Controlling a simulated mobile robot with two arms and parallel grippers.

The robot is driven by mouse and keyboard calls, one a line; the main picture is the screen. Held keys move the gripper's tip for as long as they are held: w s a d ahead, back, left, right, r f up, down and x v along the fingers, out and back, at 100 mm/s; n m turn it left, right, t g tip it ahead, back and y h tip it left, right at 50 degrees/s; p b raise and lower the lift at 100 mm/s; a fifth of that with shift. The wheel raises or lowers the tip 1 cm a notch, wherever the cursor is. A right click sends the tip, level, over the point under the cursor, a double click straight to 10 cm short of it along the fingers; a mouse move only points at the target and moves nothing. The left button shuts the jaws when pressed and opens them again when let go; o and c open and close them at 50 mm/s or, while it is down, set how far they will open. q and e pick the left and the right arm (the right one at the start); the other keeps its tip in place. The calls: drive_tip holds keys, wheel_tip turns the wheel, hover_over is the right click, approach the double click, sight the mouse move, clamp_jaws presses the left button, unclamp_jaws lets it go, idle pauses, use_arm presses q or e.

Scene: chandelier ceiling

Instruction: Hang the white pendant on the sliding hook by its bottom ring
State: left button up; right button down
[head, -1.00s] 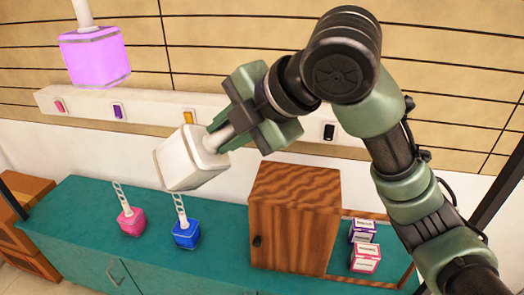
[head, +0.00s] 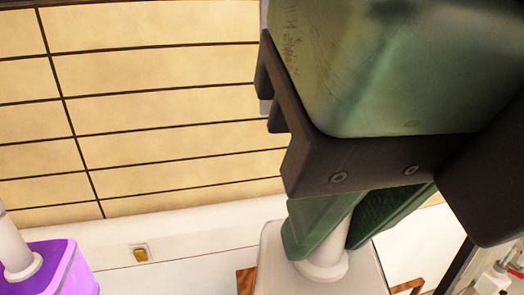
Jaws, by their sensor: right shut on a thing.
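The white pendant (head: 270,268) is at the bottom centre of the head view, a pale block with a round white stem (head: 328,256) on top. My right gripper (head: 338,222) is large and close to the camera, its green fingers shut around the stem from above. The lower part of the pendant is cut off by the frame edge, so its bottom ring is out of sight. I cannot make out the sliding hook. My left gripper is not in view.
A glowing purple pendant (head: 70,265) on a white rod (head: 12,248) is at the lower left. A yellow switch (head: 140,253) is on the white wall strip. Small pale items (head: 497,278), unclear, show at the lower right. The tan panelled wall (head: 165,110) fills the back.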

drive_tip(key=shift+s+d+r, duration=0.1)
drive_tip(key=shift+s+r, duration=0.1)
drive_tip(key=shift+r, duration=0.05)
drive_tip(key=shift+w+d, duration=0.4)
drive_tip(key=shift+d, duration=0.1)
drive_tip(key=shift+w, duration=0.3)
drive_tip(key=shift+w+a, duration=0.35)
drive_tip(key=shift+w, duration=0.25)
drive_tip(key=shift+w+a, duration=0.45)
drive_tip(key=shift+w, duration=0.35)
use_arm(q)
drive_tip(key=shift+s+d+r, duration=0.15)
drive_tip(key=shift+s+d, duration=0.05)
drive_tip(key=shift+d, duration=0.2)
use_arm(e)
drive_tip(key=shift+w+a, duration=0.2)
drive_tip(key=shift+w, duration=0.75)
drive_tip(key=shift+w+a, duration=0.1)
drive_tip(key=shift+a, duration=0.05)
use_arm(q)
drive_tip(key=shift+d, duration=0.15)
use_arm(e)
drive_tip(key=shift+w, duration=0.1)
